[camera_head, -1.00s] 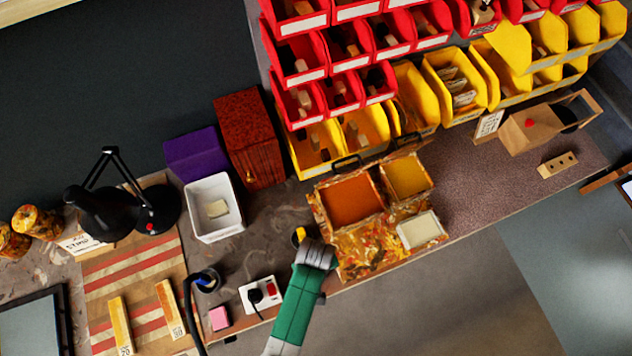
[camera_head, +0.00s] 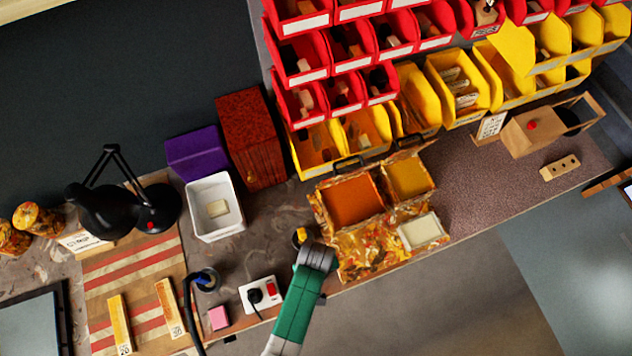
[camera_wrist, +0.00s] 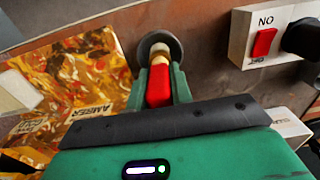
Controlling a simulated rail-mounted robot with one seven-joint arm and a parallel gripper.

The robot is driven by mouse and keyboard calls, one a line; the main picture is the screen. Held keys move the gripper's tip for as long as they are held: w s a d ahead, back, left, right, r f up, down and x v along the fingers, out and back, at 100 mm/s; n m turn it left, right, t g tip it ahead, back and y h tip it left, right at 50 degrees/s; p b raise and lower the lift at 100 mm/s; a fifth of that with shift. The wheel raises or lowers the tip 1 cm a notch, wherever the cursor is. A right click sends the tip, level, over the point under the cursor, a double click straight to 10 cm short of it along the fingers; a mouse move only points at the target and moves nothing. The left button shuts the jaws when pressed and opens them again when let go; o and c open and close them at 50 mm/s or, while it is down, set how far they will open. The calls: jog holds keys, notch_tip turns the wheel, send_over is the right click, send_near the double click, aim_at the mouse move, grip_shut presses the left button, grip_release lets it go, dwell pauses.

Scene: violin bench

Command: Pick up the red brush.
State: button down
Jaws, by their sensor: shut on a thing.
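The red brush (camera_wrist: 158,88) shows in the wrist view as a red part between two green fingers, with a pale, cream-coloured section beyond it. My gripper (camera_wrist: 160,72) is shut on the red part. A round grey rim (camera_wrist: 161,42) surrounds the brush's far end; I cannot tell whether it belongs to the brush or to something under it. In the head view my gripper (camera_head: 302,241) is at the bench's front edge, left of the paint-stained box. The brush is hidden there by my wrist; a small yellow patch shows at the fingers.
The paint-stained box (camera_head: 365,255) stands close on the right. A white switch box (camera_head: 253,290) with a red switch is close on the left, also in the wrist view (camera_wrist: 262,15). A white bin (camera_head: 200,232), a black lamp (camera_head: 105,212) and a pink block (camera_head: 218,318) are farther left.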

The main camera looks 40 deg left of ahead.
notch_tip(320, 180, up, 9)
jog(key=shift+r+p, duration=0.15)
jog(key=shift+p, duration=0.35)
dwell(0.3)
